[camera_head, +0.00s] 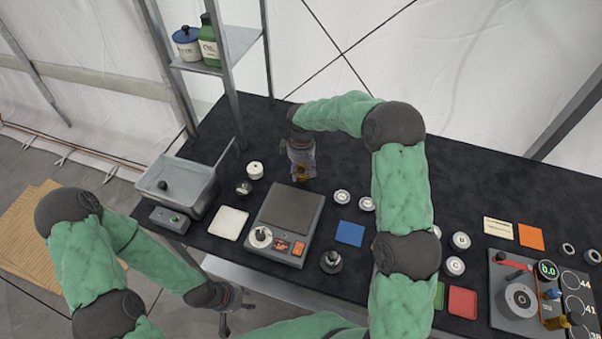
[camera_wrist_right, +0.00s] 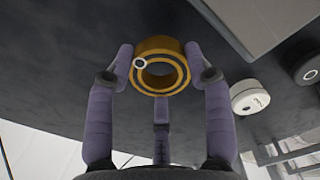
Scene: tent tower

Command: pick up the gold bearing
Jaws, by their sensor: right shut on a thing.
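The gold bearing (camera_wrist_right: 148,47) is a thick ring with an open centre, seen in the right wrist view between the fingertips of my right gripper (camera_wrist_right: 160,72). The fingers are shut on its sides. In the head view my right gripper (camera_head: 301,160) points down behind the scale, with a small gold part of the bearing (camera_head: 300,174) showing below it. I cannot tell how far the bearing is above the dark table. My left gripper (camera_head: 232,302) is low in front of the table's near edge; its fingers are too small to tell open from shut.
A scale (camera_head: 288,208) stands just in front of my right gripper. A metal bin (camera_head: 165,183) is at the left. White round pieces (camera_head: 342,196), a blue square (camera_head: 350,233) and a dial device (camera_head: 515,298) lie to the right. A shelf rack (camera_head: 240,45) stands behind left.

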